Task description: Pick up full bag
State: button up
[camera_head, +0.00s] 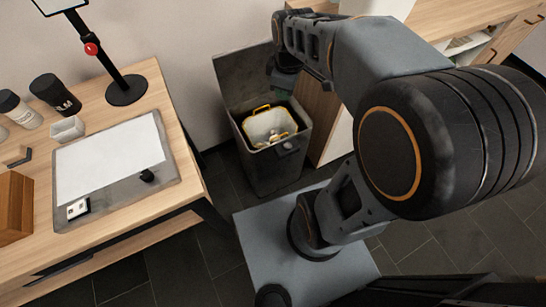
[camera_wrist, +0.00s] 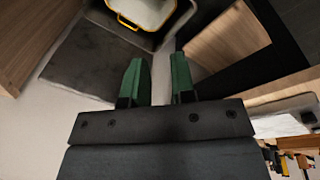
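The full bag is pale inside with a yellow rim or handles (camera_head: 268,125). It sits inside a dark grey bin (camera_head: 275,170) whose lid (camera_head: 243,75) is raised against the wall. A few small light items show in the bag. The bag also shows at the top of the wrist view (camera_wrist: 143,12), beyond my fingertips. My gripper (camera_wrist: 157,75) is open, with two green fingers apart and nothing between them. In the head view my gripper (camera_head: 284,80) is above the back of the bin, near the lid, and partly hidden by the arm.
A wooden table (camera_head: 190,128) with a grey and white mat (camera_head: 110,160), dark jars (camera_head: 55,93) and a lamp stand (camera_head: 125,90) is at the left. A wooden cabinet (camera_head: 325,110) stands close to the bin's right. Dark tiled floor (camera_head: 220,250) shows between.

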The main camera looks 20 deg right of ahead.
jog(key=shift+w+d+f+n+g+b, duration=0.3)
jog(key=shift+w+d+f+n+b, duration=1.25)
jog(key=shift+f+b, duration=3)
jog(key=shift+w+d+f+n+g+b, duration=0.4)
jog(key=shift+w+f+n+b, duration=1.2)
jog(key=shift+f, duration=5.45)
jog(key=shift+w+d+f+n+g+b, duration=0.2)
jog(key=shift+w+d+f+n+b, duration=0.75)
jog(key=shift+f+n+b, duration=3.45)
notch_tip(320, 180, down, 3)
jog(key=m+p, duration=0.1)
jog(key=m, duration=0.1)
jog(key=m+p, duration=0.1)
jog(key=m, duration=0.1)
jog(key=shift+s+d+r, duration=0.1)
jog(key=shift+r, duration=0.1)
jog(key=shift+c, duration=0.4)
grip_shut()
